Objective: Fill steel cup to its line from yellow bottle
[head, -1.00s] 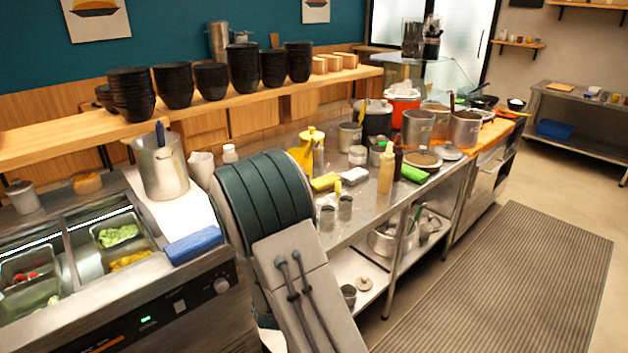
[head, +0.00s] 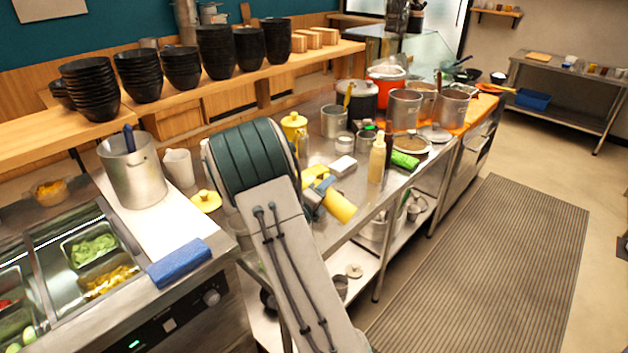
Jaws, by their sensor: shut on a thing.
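My gripper (head: 318,199) shows partly past my arm, dark with a blue part, over the front of the steel counter. It is shut on the yellow bottle (head: 340,207), which is tipped far over, its wide end pointing right and down toward the counter edge. The bottle's other end is hidden at the gripper. The steel cup cannot be seen; my arm and the bottle cover that part of the counter. Its line and fill level, and whether anything is pouring, cannot be told.
A yellow sponge-like block (head: 316,173) and a white block (head: 343,166) lie behind the gripper. A pale squeeze bottle (head: 377,158) and a green roll (head: 404,160) stand and lie to the right. A yellow-lidded canister (head: 294,127) is farther back. The floor mat (head: 480,270) is clear.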

